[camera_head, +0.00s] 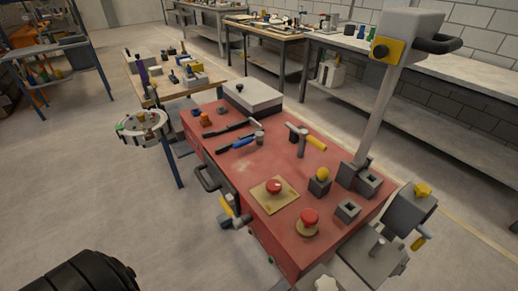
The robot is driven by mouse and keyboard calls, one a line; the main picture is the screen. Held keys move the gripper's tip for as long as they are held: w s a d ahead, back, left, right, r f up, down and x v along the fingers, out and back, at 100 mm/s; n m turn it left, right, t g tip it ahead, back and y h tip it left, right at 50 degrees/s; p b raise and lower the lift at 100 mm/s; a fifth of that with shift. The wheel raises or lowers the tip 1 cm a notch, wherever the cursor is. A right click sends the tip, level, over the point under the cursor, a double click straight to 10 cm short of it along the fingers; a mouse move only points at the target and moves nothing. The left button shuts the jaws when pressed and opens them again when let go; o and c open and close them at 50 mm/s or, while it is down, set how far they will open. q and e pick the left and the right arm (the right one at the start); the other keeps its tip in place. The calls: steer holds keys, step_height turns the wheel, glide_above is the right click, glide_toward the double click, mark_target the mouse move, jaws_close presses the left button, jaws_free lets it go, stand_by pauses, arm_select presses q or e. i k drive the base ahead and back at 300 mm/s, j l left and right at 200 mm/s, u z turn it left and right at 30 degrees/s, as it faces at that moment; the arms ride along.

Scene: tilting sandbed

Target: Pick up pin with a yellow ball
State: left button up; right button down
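A pin with a yellow ball (323,174) sits in a dark grey square block (319,187) on the red tabletop, right of the middle. Only its round yellow top shows clearly; the shaft is hidden in the block. The ball looks upright. Neither of my grippers shows in this view. A black ribbed rounded part at the lower left edge may be my own arm, but no fingers are visible on it.
The red bench (245,190) also bears two red buttons (274,187), a hammer (303,140), open grey blocks (347,210) and a grey box (252,97). A tall grey post (377,110) rises right of the ball.

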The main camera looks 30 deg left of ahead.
mark_target(323, 173)
steer(key=k+l+z, duration=0.1)
steer(key=l, duration=0.2)
steer(key=k+l, duration=0.2)
steer(key=k+l+z, duration=0.15)
steer(key=l, duration=0.6)
steer(key=k+z, duration=0.05)
steer(key=k, duration=0.05)
